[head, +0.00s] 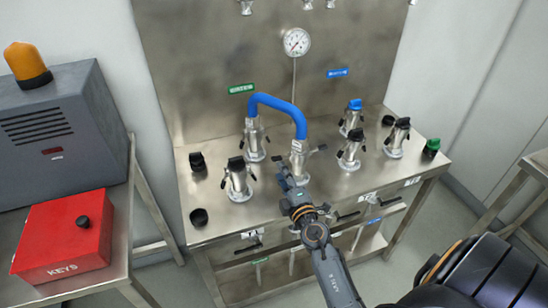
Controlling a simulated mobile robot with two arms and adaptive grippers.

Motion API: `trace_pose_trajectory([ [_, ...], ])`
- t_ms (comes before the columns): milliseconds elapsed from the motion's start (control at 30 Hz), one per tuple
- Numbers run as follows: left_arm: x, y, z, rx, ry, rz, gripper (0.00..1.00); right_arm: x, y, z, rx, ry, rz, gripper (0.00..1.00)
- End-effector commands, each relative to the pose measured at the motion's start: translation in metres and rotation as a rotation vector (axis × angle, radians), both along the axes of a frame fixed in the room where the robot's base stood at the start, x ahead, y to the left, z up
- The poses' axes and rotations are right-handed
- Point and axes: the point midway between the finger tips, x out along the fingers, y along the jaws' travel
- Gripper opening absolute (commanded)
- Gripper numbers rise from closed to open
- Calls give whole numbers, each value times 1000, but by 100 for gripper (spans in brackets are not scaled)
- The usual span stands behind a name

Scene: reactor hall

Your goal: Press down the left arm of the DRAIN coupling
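A blue hose (278,100) arches between two metal couplings on the steel bench. Its front end sits on the front coupling (299,162), which stands upright and has a small plate on its body; I cannot read DRAIN on it. A dark arm (319,149) sticks out on this coupling's right; its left arm is at or behind my fingertips and not clear. My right gripper (282,174) is close to the left front side of this coupling. Its fingers look together in one narrow shape, with nothing seen between them. I cannot tell whether they touch. My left gripper is not in view.
A capped coupling (238,180) stands to the left and several more stand to the right, one blue-capped (352,116). The hose's rear coupling (254,140) is behind. A pressure gauge (297,41) is on the back panel. A red KEYS box (62,235) is on the left table.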

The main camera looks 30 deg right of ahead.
Motion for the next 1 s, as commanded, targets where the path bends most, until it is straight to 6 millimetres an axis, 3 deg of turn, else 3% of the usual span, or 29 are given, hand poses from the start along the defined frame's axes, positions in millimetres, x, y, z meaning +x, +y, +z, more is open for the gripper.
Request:
trace_pose_trajectory([
  [100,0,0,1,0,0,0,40,26,-6,1,-1,-2,0,31],
  [333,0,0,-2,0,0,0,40,61,-15,0,0,-1,-1,31],
  [767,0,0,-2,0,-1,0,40,72,-18,0,0,0,-1,31],
  [800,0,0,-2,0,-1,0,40,72,-18,0,0,0,-1,29],
  [933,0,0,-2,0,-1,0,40,72,-18,0,0,0,-1,3],
  [1000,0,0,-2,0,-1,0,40,72,-18,0,0,0,-1,0],
])
